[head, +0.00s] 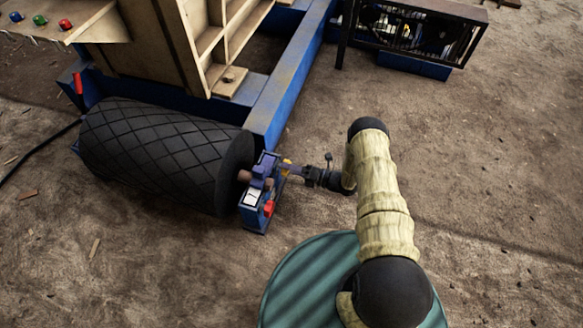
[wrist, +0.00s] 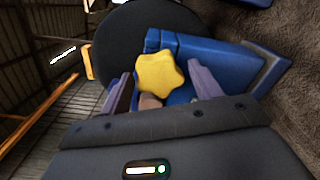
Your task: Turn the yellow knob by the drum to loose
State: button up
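The yellow knob (wrist: 160,72) is a lobed, star-like handle on a blue bracket (wrist: 215,60) in the wrist view. In the head view only a bit of the knob (head: 287,163) shows, by the right end of the black ribbed drum (head: 150,150). My gripper (wrist: 160,74) is open, its two purple fingers apart on the left and right of the knob. Gaps show between the fingers and the knob, so I see no contact. In the head view my gripper (head: 290,168) is close to the blue bracket, and its fingertips are partly hard to make out.
A red knob (head: 268,208) sits low on the bracket. A blue frame beam (head: 290,85) runs behind the drum. A dark caged unit (head: 415,35) stands at the back right. The dirt floor (head: 500,180) to the right is open.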

jog(key=shift+o, duration=0.4)
jog(key=shift+a+r, duration=0.1)
jog(key=p+v, duration=0.5)
jog(key=v, duration=1.2)
jog(key=shift+d, duration=0.25)
jog(key=shift+w+r, duration=0.1)
